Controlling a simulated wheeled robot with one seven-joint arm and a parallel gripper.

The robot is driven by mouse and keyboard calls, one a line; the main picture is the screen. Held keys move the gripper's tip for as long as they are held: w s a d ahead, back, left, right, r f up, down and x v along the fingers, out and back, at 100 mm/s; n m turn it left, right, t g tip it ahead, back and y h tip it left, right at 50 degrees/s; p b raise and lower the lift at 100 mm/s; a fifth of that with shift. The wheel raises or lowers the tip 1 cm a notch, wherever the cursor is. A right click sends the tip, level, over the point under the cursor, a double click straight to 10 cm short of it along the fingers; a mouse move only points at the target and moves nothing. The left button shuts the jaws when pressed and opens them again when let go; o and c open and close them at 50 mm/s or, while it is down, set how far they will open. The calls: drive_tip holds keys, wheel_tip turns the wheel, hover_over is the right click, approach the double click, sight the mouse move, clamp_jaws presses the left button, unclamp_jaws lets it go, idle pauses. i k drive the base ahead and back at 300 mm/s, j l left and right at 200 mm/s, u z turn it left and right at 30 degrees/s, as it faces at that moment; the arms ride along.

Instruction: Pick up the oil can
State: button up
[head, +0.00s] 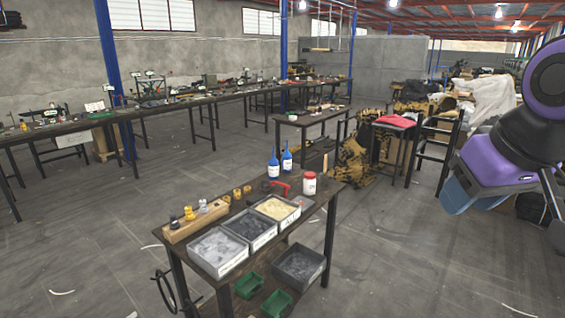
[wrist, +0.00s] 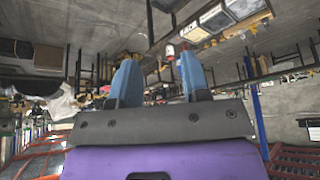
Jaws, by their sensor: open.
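Two blue bottles with narrow pointed tops and white labels, a left one (head: 273,165) and a right one (head: 287,160), stand upright at the back of the near table (head: 328,203). A small red item (head: 281,189) lies in front of them; its shape is too small to make out. I cannot tell for sure which of these is the oil can. My gripper (wrist: 158,62) is open and empty, its two blue fingers apart in the wrist view.
The near table also bears a white jar with a red lid (head: 309,183), a wooden block with small parts (head: 196,219), and several grey bins, one of them pale-filled (head: 276,208). Green bins (head: 249,285) sit below. A stool with red cloth (head: 396,121) stands behind. The floor between is clear.

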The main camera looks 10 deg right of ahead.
sight(287, 160)
drive_tip(key=i+l+u, duration=0.3)
drive_tip(key=i+l, duration=0.3)
drive_tip(key=i+l+u, duration=0.15)
drive_tip(key=i+l, duration=0.2)
drive_tip(key=i+l+u, duration=0.15)
drive_tip(key=i+l, duration=0.25)
drive_tip(key=i+l+u, duration=0.15)
drive_tip(key=i+l, duration=0.15)
drive_tip(key=l, duration=0.15)
drive_tip(key=i+l+u, duration=0.15)
drive_tip(key=l, duration=0.3)
drive_tip(key=i+l+u, duration=0.15)
drive_tip(key=i+l, duration=0.2)
drive_tip(key=l, duration=0.1)
